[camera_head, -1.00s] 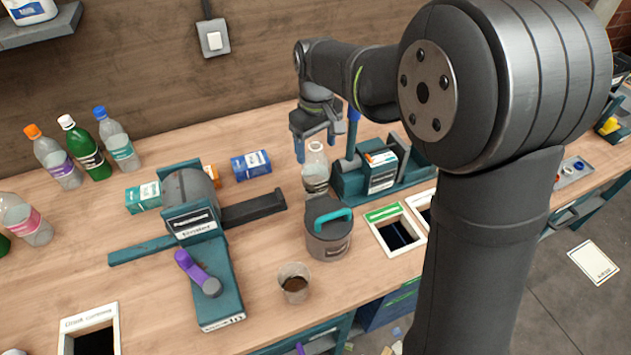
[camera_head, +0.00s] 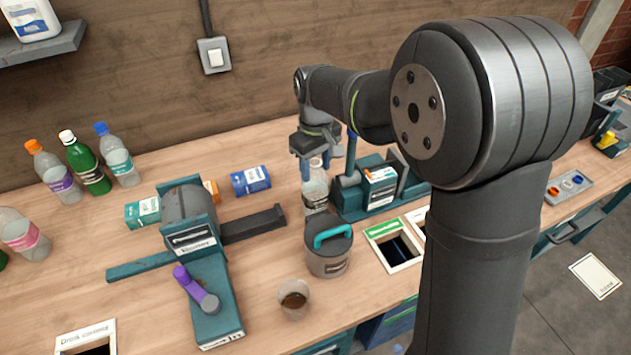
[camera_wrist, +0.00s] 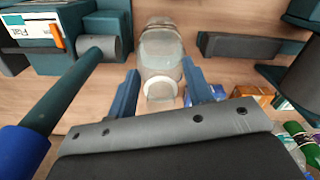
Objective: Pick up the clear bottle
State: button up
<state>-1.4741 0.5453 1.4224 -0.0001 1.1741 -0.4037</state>
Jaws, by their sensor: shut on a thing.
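The clear bottle (camera_head: 315,190) stands upright on the bench, between the grey lidded pot and the teal machine on its right. In the wrist view the bottle (camera_wrist: 161,50) lies between my two blue fingers, its white neck end (camera_wrist: 161,89) nearest me. My gripper (camera_head: 312,166) is around the upper part of the bottle and shut on it. The gripper also shows in the wrist view (camera_wrist: 161,90). The fingers partly hide the bottle's top in the head view.
The grey pot with a teal handle (camera_head: 328,255) stands just in front of the bottle. A teal machine (camera_head: 350,200) is close on its right. A blue box (camera_head: 251,180) lies to the left. Several other bottles stand at the far left, including a green one (camera_head: 88,168).

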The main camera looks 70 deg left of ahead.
notch_tip(320, 180, up, 18)
jog(key=w+d+r+n, duration=0.1)
jog(key=w+d+r, duration=0.5)
jog(key=d+r, duration=0.15)
jog(key=w+a+f+m, duration=0.3)
jog(key=w+f+m, duration=0.2)
jog(key=w+m, duration=0.55)
jog(key=w+a+f+m, duration=0.45)
jog(key=w+m, duration=0.45)
jog(key=w, duration=0.3)
notch_tip(320, 180, down, 13)
jog(key=shift+s+d, duration=0.2)
jog(key=shift+d, duration=0.2)
jog(key=shift+f, duration=0.1)
jog(key=shift+f, duration=0.7)
